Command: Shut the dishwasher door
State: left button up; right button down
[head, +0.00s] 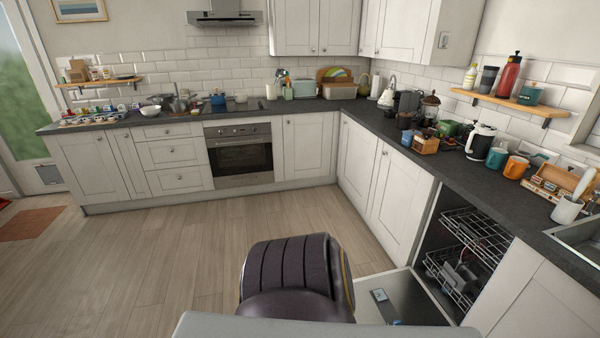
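The dishwasher door (418,298) is folded down open at the lower right of the head view, lying about level above the floor. The dishwasher opening is under the right counter. It shows an upper wire rack (478,234) and a lower wire rack (450,272) with some dark items in it. Neither of my grippers is in view, so their place relative to the door cannot be seen.
The wooden floor (160,270) is clear to the left of the door. White cabinets (372,175) stand beyond the dishwasher. The dark worktop above holds mugs (515,167), a kettle (480,142) and a wooden box (550,183). An oven (240,158) is at the back.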

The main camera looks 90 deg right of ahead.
aim_at(410, 301)
jog(key=i+z, duration=0.55)
jog(key=z, duration=0.2)
jog(key=i+l+z, duration=0.1)
jog(key=i+z, duration=0.45)
jog(key=z, duration=0.25)
jog(key=i+l+z, duration=0.1)
jog(key=i+z, duration=0.15)
jog(key=z, duration=0.15)
jog(key=i+z, duration=0.25)
jog(key=z, duration=0.15)
jog(key=i+z, duration=0.25)
jog(key=z, duration=0.15)
jog(key=i+j+z, duration=0.2)
jog(key=z, duration=0.15)
jog(key=i+z, duration=0.15)
jog(key=z, duration=0.25)
jog(key=i+j+z, duration=0.1)
jog(key=z, duration=0.3)
jog(key=i+z, duration=0.2)
jog(key=z, duration=0.2)
jog(key=i+z, duration=0.15)
jog(key=z, duration=0.25)
jog(key=i+z, duration=0.35)
jog(key=i+j+z, duration=0.1)
jog(key=z, duration=0.25)
